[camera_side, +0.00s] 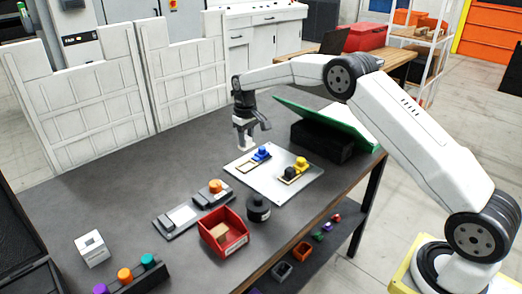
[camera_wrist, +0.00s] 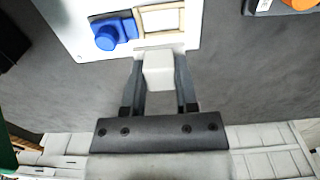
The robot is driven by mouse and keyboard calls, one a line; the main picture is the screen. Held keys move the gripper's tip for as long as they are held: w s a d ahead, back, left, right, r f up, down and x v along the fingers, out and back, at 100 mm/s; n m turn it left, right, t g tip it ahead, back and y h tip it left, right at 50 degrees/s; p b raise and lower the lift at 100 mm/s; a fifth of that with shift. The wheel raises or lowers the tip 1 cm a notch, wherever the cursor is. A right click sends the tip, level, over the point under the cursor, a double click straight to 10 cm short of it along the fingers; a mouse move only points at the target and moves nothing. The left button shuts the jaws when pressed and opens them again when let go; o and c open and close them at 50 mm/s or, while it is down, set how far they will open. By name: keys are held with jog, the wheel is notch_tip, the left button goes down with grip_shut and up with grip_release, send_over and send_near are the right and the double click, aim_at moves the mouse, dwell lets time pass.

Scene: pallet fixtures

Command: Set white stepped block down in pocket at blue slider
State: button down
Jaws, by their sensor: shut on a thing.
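The white stepped block (camera_wrist: 158,72) is clamped between the two fingers of my gripper (camera_wrist: 162,58) in the wrist view. In the side view the block (camera_side: 246,145) hangs under my gripper (camera_side: 245,136), near the far left edge of the pale pallet plate (camera_side: 273,187). The blue slider (camera_wrist: 108,35) sits on the plate, ahead and to the left in the wrist view; it also shows in the side view (camera_side: 261,153). The tan-framed pocket (camera_wrist: 139,24) lies right beside the slider, just beyond the block. The block's underside and its height above the plate are unclear.
A yellow slider (camera_side: 301,163) with a second fixture is on the plate. A black round container (camera_side: 258,209), a red bin (camera_side: 224,236) and grey fixtures (camera_side: 176,221) stand nearer the front. A green sloped panel (camera_side: 325,120) is behind right. The table left of the plate is clear.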

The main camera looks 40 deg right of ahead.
jog(key=shift+f, duration=0.15)
send_over(248, 166)
jog(key=shift+a+f, duration=0.15)
jog(key=shift+f, duration=1.25)
jog(key=shift+a+f, duration=0.1)
jog(key=shift+f, duration=1.3)
jog(key=shift+s+f, duration=0.1)
jog(key=shift+f, duration=0.9)
jog(key=shift+c, duration=1.5)
grip_release()
jog(key=shift+o, duration=1.4)
jog(key=shift+d, duration=0.15)
jog(key=shift+c, duration=0.2)
jog(key=shift+r, duration=0.15)
